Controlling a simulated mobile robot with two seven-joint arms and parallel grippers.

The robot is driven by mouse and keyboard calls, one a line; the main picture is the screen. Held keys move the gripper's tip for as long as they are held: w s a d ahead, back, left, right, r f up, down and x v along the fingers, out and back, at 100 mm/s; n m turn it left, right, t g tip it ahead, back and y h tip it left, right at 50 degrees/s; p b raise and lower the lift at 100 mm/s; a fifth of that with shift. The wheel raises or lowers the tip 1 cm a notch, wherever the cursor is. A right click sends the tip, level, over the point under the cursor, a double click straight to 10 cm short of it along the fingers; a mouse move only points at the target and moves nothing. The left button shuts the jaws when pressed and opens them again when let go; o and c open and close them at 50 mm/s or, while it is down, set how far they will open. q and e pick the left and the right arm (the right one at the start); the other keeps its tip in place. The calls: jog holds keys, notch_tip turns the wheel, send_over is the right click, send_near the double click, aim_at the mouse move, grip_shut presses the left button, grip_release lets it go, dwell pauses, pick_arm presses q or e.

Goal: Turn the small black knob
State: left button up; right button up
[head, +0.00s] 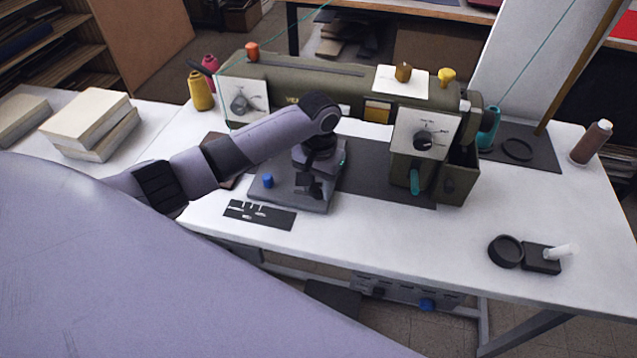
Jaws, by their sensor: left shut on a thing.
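My left gripper (314,188) points down over a grey base plate (290,198) at the left front of the olive sewing machine (300,85). Its fingers are shut on a small dark thing low over the plate, which I take to be the small black knob; the fingers mostly hide it, and its angle cannot be read. A blue knob (268,180) stands on the same plate, left of the gripper. A larger black dial (423,140) sits on the white panel at the machine's right end, apart from the gripper. My right gripper is not in view.
A dark slotted plate (260,214) lies in front of the base plate. The white table (400,235) is clear between.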

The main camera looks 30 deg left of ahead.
aim_at(318, 188)
pick_arm(q)
jog(key=n, duration=0.5)
jog(key=shift+n, duration=2.5)
jog(key=shift+r, duration=0.1)
jog(key=shift+w, duration=0.1)
jog(key=o, duration=1)
jog(key=shift+o, duration=0.2)
jog(key=shift+r, duration=3.55)
jog(key=shift+s+f, duration=0.1)
jog(key=shift+s, duration=0.1)
